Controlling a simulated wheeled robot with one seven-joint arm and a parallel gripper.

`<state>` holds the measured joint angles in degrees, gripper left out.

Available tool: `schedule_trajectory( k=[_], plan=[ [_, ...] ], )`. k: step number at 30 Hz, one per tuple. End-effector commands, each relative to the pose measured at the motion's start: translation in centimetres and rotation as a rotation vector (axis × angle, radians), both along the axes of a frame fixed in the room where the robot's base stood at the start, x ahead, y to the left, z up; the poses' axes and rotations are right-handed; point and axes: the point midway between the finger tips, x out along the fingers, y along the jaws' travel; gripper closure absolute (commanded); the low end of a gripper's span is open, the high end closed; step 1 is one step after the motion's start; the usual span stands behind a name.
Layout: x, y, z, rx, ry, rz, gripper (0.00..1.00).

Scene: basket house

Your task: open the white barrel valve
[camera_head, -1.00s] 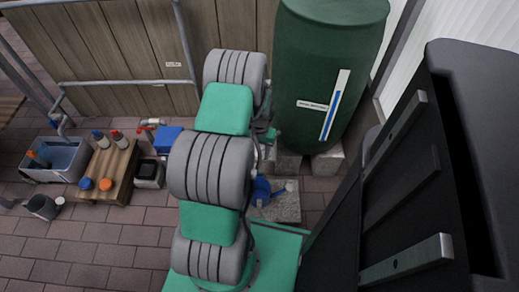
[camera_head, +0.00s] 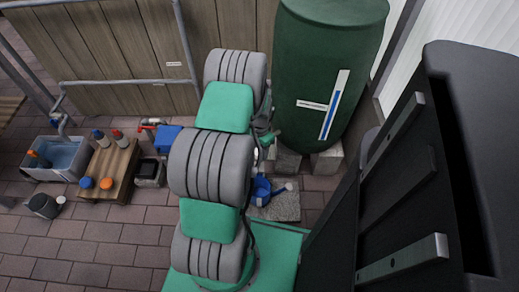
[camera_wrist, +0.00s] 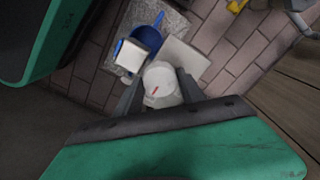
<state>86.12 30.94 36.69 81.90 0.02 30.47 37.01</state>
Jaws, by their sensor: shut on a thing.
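The dark green barrel (camera_head: 310,65) stands behind my arm in the head view, with a white label and a blue level strip. My arm hides the valve and my fingertips in the head view.
A blue vessel (camera_head: 261,190) stands on a grey slab (camera_head: 286,207) below the barrel; it also shows in the wrist view (camera_wrist: 148,36). Grey blocks (camera_head: 327,163) support the barrel. A wooden pallet (camera_head: 122,187) with bottles and a water-filled tub (camera_head: 75,178) are left.

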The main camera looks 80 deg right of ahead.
Motion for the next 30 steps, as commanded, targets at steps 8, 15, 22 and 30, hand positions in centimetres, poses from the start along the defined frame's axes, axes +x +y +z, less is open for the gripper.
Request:
schedule_trajectory(
  k=[8, 15, 22, 30],
  plan=[
    [0.1, 0.0, 0.0, 0.0, -0.002, -0.001, 0.94],
    [0.1, 0.0, 0.0, 0.0, -0.001, -0.001, 0.39],
    [0.0, 0.0, 0.0, -0.001, -0.001, -0.002, 0.32],
    [0.0, -0.1, 2.7, -0.003, -0.001, -0.001, 0.32]
  ],
)
